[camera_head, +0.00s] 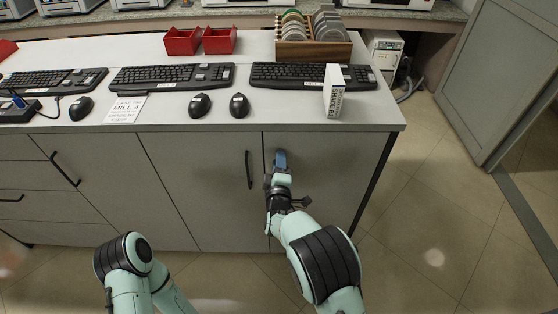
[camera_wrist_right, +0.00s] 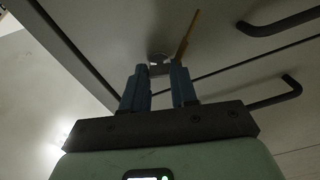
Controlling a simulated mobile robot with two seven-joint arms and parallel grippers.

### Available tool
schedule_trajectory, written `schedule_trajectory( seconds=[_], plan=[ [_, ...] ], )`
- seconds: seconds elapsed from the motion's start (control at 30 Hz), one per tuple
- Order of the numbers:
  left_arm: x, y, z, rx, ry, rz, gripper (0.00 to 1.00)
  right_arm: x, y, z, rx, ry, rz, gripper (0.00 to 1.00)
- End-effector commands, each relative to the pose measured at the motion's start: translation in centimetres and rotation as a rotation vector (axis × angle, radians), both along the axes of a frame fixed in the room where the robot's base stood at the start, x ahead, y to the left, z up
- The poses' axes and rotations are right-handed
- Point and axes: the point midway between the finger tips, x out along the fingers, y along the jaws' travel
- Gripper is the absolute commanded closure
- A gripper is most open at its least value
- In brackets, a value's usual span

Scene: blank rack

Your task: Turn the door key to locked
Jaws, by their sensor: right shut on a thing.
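My right gripper (camera_head: 281,162) is at the front of the cabinet, near the upper left edge of the right-hand door (camera_head: 330,180). In the right wrist view its two blue fingers (camera_wrist_right: 160,80) stand with a small gap between them. The door key (camera_wrist_right: 159,69) is a small grey metal piece at their tips, against the door, and the fingers are shut on it. A thin yellow strip (camera_wrist_right: 188,36) slants away beside it. In the head view the key is hidden by the gripper. My left gripper is out of view.
A dark bar handle (camera_head: 248,170) stands out from the neighbouring door; two dark handles (camera_wrist_right: 280,21) show in the wrist view. Keyboards, mice, a white box (camera_head: 333,92) and a disc rack (camera_head: 313,50) are on the worktop (camera_head: 385,112). Floor right of the cabinet is clear.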

Motion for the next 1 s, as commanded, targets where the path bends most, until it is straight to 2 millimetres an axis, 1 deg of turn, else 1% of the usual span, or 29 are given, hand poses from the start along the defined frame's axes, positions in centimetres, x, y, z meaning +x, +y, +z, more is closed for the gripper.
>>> schedule_trajectory(
  seconds=[0.2, 0.4, 0.63, 1.0],
  plan=[
    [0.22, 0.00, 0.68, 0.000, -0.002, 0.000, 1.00, 0.01, 0.16, 0.20, -0.146, -0.004, 0.003, 1.00],
    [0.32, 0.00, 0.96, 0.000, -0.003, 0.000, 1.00, 0.01, 0.13, 0.16, -0.229, -0.003, 0.002, 1.00],
    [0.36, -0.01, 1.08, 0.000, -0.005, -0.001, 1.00, 0.01, 0.12, 0.10, -0.270, -0.002, 0.002, 1.00],
    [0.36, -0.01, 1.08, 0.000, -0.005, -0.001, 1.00, 0.01, 0.10, 0.07, -0.276, -0.002, 0.002, 1.00]
  ],
)
